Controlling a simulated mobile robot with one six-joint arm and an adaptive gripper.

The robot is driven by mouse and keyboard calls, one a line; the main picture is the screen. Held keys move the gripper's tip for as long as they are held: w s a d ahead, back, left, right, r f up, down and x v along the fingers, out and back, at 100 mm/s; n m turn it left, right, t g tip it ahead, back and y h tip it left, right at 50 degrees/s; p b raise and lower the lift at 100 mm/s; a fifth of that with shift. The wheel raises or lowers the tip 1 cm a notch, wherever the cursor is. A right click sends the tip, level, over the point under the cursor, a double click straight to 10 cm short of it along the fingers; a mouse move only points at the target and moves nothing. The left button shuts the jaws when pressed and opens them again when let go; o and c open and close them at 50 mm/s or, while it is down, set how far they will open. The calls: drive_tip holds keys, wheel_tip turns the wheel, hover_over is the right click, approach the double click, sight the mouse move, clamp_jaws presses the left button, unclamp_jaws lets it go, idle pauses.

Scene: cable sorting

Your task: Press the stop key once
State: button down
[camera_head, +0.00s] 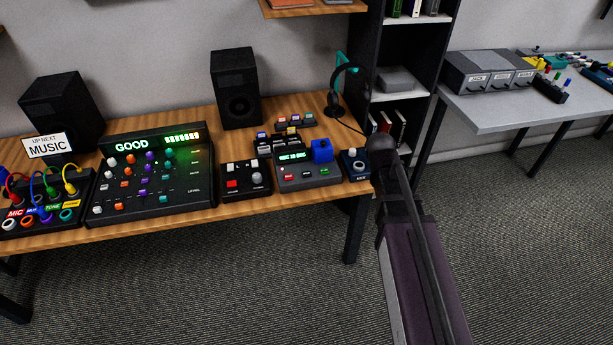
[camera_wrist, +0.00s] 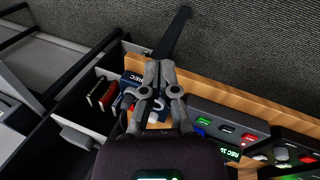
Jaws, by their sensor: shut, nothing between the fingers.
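A grey recorder (camera_head: 310,180) lies near the right end of the wooden desk. It has a lit green display, a blue block on top and a row of red, dark and green keys. In the wrist view the recorder (camera_wrist: 222,129) is right of my fingers, with its green key nearest. The key labels are too small to read, so I cannot tell which is the stop key. My gripper (camera_wrist: 158,66) is shut and empty. Its fingers appear over the desk's end, beside a small blue box (camera_head: 355,165), apart from the recorder's keys. In the head view my arm hides the fingers.
A small black box with red and white keys (camera_head: 246,181) stands left of the recorder, and a large mixer (camera_head: 153,176) further left. A headphone stand (camera_head: 335,103) and black shelf (camera_head: 404,70) are behind. Open floor (camera_head: 540,240) lies to the right.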

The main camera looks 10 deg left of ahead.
drive_tip(key=w+a+n+t+h+b, duration=0.25)
drive_tip(key=w+a+n, duration=0.5)
drive_tip(key=a, duration=0.55)
drive_tip(key=n+t+b, duration=0.1)
drive_tip(key=n+t, duration=0.2)
drive_tip(key=n, duration=0.3)
hover_over(309, 171)
drive_tip(key=s+a, duration=0.1)
drive_tip(key=s, duration=0.1)
drive_tip(key=shift+w+r+y, duration=0.15)
drive_tip(key=shift+r+y, duration=0.2)
drive_tip(key=shift+y, duration=0.1)
drive_tip(key=shift+f+b, duration=0.15)
drive_tip(key=shift+b, duration=0.2)
wheel_tip(309, 171, down, 8)
drive_tip(key=b, duration=0.8)
drive_tip(key=shift+f, duration=0.25)
drive_tip(key=shift+f+b, duration=0.2)
drive_tip(key=shift+b, duration=0.2)
drive_tip(key=shift+f, duration=0.25)
drive_tip(key=shift+f+b, duration=0.35)
drive_tip(key=shift+b, duration=0.25)
drive_tip(key=shift+r, duration=0.2)
idle(0.3)
drive_tip(key=shift+r+p, duration=0.65)
drive_tip(key=shift+p, duration=0.2)
